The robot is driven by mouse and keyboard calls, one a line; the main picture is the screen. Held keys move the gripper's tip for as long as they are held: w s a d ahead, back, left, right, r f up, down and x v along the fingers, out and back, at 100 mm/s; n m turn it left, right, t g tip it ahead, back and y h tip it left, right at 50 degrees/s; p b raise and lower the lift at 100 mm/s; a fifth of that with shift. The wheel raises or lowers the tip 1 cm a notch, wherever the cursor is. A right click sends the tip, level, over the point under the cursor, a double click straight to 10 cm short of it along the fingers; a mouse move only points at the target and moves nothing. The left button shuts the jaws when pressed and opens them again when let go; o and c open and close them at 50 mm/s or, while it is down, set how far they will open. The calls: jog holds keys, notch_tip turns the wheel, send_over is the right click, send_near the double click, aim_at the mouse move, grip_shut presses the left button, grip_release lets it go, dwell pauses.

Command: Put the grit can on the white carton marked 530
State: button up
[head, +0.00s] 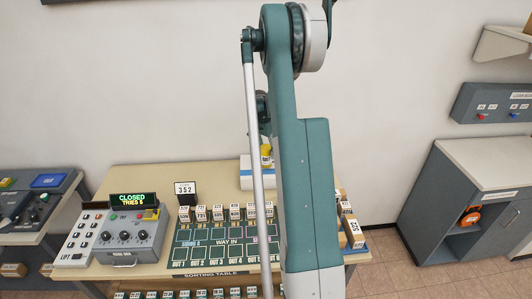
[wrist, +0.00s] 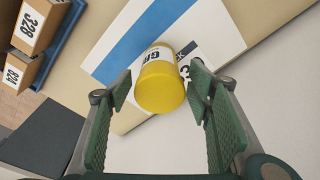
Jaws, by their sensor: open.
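The grit can (wrist: 158,82) is yellow with a white label showing part of its lettering. In the wrist view it lies between the two green finger pads of my gripper (wrist: 163,92), which is open; a gap shows at the right pad, and I cannot tell whether the left pad touches. Behind the can is a white surface with a blue stripe (wrist: 130,45). In the head view the can (head: 266,152) is partly hidden by my arm, above a white and blue box (head: 248,178) at the table's back. I cannot read 530 on any carton.
The sorting table (head: 150,178) holds a row of small numbered cartons, a 352 sign (head: 185,189) and a control box (head: 132,240). A grey cabinet (head: 480,195) stands right.

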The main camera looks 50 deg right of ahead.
jog(key=r, duration=0.3)
jog(key=a+r, duration=0.1)
jog(key=r, duration=0.7)
jog(key=shift+a+r, duration=0.1)
jog(key=shift+a, duration=0.25)
dwell(0.4)
jog(key=shift+a+r, duration=0.15)
jog(key=shift+a, duration=0.1)
jog(key=s+a+r+n+t, duration=0.1)
jog(key=a+r+n, duration=0.3)
jog(key=a, duration=0.7)
jog(key=s+a+r+n+t, duration=0.1)
jog(key=s+a+r, duration=0.1)
jog(key=a+r, duration=0.65)
jog(key=s+a+r+n+t, duration=0.1)
jog(key=a+r+n, duration=0.15)
jog(key=a, duration=1.15)
jog(key=s+a+f+n+t+y, duration=0.1)
jog(key=s+a+n, duration=0.4)
jog(key=s+a, duration=0.5)
jog(key=s+a+f+n+t, duration=0.2)
jog(key=s+a+n, duration=0.3)
jog(key=s+a, duration=0.5)
jog(key=a+t, duration=0.1)
jog(key=a, duration=0.5)
jog(key=shift+s+a+f+y, duration=0.15)
jog(key=shift+s+a+y, duration=0.1)
jog(key=shift+a+y, duration=0.15)
